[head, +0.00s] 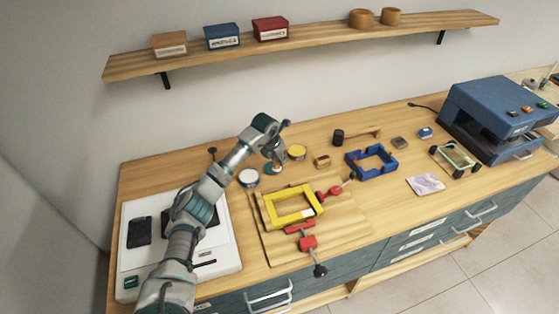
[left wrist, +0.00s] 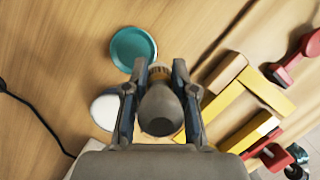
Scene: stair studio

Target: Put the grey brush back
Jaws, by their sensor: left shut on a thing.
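My left gripper (head: 277,160) is over the table near the paint-pot-like round containers in the head view. In the left wrist view my left gripper (left wrist: 159,95) is shut on the grey brush (left wrist: 160,108), a rounded grey body with a tan band at its far end. The brush is hard to make out in the head view, where the gripper covers it. A teal round pot (left wrist: 133,48) lies just beyond the fingers, up and left, apart from the brush. My right gripper is out of view.
A white-topped pot (head: 248,177) and a yellow pot (head: 297,152) stand nearby. A yellow frame (head: 292,218) with red clamps (head: 308,242) lies on a board in front. A blue frame (head: 384,150) and a blue machine (head: 497,112) are farther right. A shelf (head: 330,39) hangs above.

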